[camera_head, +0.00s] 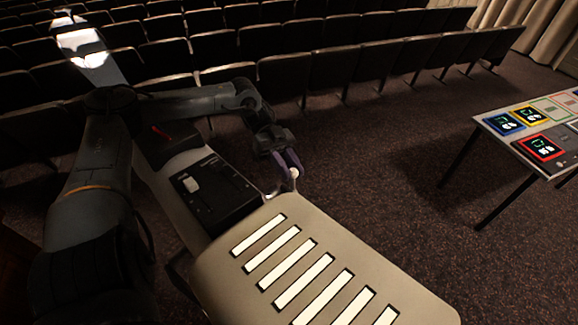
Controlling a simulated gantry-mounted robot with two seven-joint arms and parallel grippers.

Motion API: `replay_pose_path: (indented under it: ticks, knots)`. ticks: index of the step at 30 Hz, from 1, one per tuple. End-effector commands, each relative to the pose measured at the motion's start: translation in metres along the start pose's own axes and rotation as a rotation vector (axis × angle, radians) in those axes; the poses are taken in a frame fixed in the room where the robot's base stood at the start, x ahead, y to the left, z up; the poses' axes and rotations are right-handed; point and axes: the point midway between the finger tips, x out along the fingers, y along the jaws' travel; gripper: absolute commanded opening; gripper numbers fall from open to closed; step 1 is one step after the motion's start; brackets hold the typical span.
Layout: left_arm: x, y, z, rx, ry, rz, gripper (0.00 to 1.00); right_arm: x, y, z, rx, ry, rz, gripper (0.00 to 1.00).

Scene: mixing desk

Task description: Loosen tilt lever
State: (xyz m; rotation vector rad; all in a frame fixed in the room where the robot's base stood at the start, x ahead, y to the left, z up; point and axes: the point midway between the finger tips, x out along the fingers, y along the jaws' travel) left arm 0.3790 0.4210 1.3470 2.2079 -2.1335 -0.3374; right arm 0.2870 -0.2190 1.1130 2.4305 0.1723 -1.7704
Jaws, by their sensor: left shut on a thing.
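My left gripper (288,163) reaches in from the left, just beyond the far corner of a beige panel. Its purple-tinted fingers are shut on a small lever with a pale round knob (294,173), taken as the tilt lever. The fingers hide most of the lever, so its angle cannot be told. The beige panel (370,262) has rounded corners and several bright white strips and fills the lower middle. My right gripper is not in view.
A black box with sliders (215,190) sits left of the panel, close to my left arm. A table (492,127) with coloured screen tiles stands at the right. Rows of dark seats (335,65) fill the back. Carpeted floor (400,190) lies open between panel and table.

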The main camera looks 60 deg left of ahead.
Motion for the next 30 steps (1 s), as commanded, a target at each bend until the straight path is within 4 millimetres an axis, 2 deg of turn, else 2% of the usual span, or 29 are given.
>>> replay_pose_path:
  ticks: [2, 3, 5, 17, 23, 30]
  knots:
    - [0.000, 0.000, 0.000, -0.001, 0.002, 0.000, 0.00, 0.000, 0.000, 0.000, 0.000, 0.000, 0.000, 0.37]
    - [0.000, 0.000, 0.000, -0.001, 0.001, 0.000, 0.29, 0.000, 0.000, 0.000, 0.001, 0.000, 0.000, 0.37]
    - [0.000, 0.000, 0.000, -0.001, 0.001, 0.000, 0.37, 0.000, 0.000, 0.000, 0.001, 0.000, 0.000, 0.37]
    - [-0.004, -0.001, 0.003, -0.001, 0.000, -0.001, 0.37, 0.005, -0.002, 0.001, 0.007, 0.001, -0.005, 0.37]
    - [-0.025, -0.002, 0.006, -0.001, -0.005, -0.003, 0.37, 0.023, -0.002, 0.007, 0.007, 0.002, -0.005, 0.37]
    - [-0.066, -0.001, 0.006, -0.004, -0.003, -0.004, 0.37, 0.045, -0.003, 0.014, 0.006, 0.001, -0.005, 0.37]
